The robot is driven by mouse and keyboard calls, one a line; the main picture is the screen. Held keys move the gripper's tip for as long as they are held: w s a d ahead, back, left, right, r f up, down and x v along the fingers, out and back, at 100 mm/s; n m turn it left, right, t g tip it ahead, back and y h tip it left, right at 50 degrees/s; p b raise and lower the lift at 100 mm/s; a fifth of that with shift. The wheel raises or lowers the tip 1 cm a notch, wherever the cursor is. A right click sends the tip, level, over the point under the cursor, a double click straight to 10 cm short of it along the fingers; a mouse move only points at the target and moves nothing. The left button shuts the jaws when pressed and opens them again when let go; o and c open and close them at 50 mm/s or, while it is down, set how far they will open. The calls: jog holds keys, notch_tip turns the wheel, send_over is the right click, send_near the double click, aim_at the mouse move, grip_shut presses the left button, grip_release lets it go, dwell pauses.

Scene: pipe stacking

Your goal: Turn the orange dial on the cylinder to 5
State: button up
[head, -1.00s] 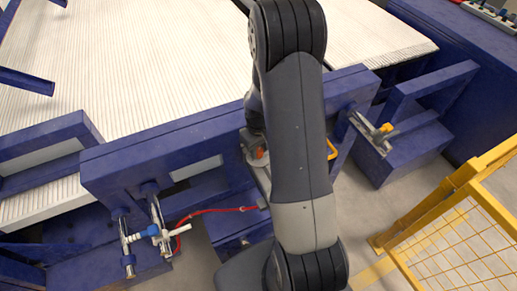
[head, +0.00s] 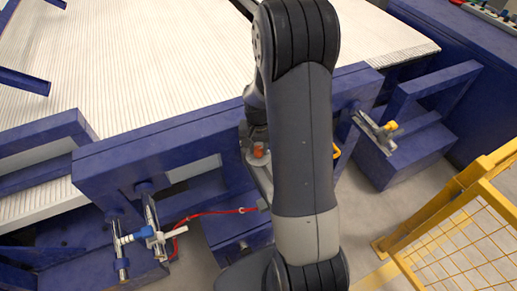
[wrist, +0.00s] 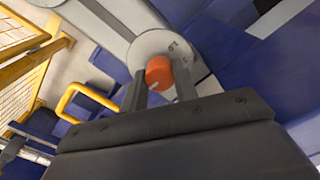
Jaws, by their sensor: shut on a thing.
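The orange dial (wrist: 158,71) sits on the round grey face (wrist: 176,48) of the cylinder in the wrist view. The dial has a small white mark on its lower side. A few dark digits show on the face near its upper right, too small to read surely. My gripper (wrist: 160,80) has one finger on each side of the dial and is shut on it. In the head view the orange dial (head: 259,152) shows just left of my arm. My arm hides most of the cylinder there, and the fingers are not clear.
A yellow handle (wrist: 85,100) is close to the left of the dial. A yellow mesh fence (head: 465,215) stands at the right. A blue frame (head: 150,165) runs behind my arm. A red hose (head: 205,215) leads to a white and blue valve (head: 143,236) at the left.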

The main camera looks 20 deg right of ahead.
aim_at(259, 148)
jog(key=shift+m, duration=0.6)
jog(key=o, duration=1)
jog(key=shift+r, duration=0.15)
notch_tip(259, 148, up, 11)
jog(key=shift+f, duration=0.2)
notch_tip(259, 148, down, 11)
jog(key=shift+r, duration=0.2)
jog(key=shift+f, duration=0.15)
